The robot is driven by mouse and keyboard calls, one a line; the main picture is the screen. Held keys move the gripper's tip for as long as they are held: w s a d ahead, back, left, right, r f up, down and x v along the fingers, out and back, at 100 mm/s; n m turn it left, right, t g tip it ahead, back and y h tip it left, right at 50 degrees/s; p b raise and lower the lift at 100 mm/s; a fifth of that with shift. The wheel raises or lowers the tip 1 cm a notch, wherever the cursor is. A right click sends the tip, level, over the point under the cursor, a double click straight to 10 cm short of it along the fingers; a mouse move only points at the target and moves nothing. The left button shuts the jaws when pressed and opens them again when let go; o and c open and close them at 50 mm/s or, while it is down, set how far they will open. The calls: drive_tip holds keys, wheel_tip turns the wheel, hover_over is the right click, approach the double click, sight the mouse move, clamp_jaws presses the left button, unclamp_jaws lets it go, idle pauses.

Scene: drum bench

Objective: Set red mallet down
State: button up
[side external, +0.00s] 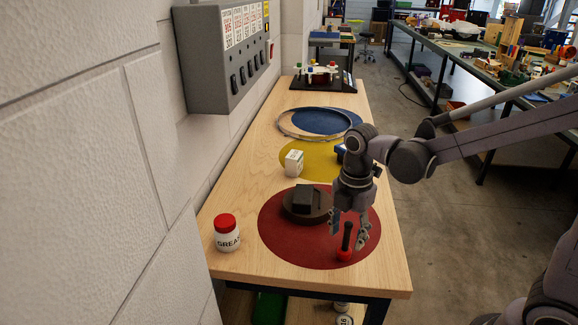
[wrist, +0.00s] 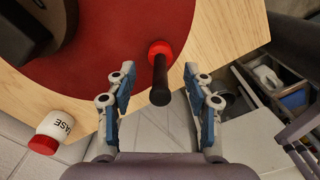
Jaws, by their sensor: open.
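The red mallet (side external: 345,247) stands upright on the red round mat (side external: 290,250), red head down and black handle up. In the wrist view the mallet (wrist: 160,75) shows between the fingers, its handle end towards the camera. My gripper (side external: 349,238) is open, with its fingers around the upper handle in the side view. In the wrist view the gripper (wrist: 158,82) has a clear gap on both sides of the handle. The red mat also fills the top of the wrist view (wrist: 110,40).
A dark round block (side external: 306,203) sits on the red mat left of my gripper. A white jar with a red lid (side external: 227,233) stands left of the mat. A grey switch box (side external: 207,65) hangs on the wall.

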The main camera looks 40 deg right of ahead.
sight(350, 251)
wheel_tip(350, 251, up, 8)
drive_tip(key=shift+f, duration=0.2)
drive_tip(key=s+d+m+t, duration=0.4)
drive_tip(key=s+m+t, duration=0.2)
drive_tip(key=m, duration=1.3)
drive_tip(key=shift+s+d+f+m+t, duration=0.15)
drive_tip(key=shift+s+f+m+t, duration=0.1)
drive_tip(key=shift+f+m+t, duration=0.25)
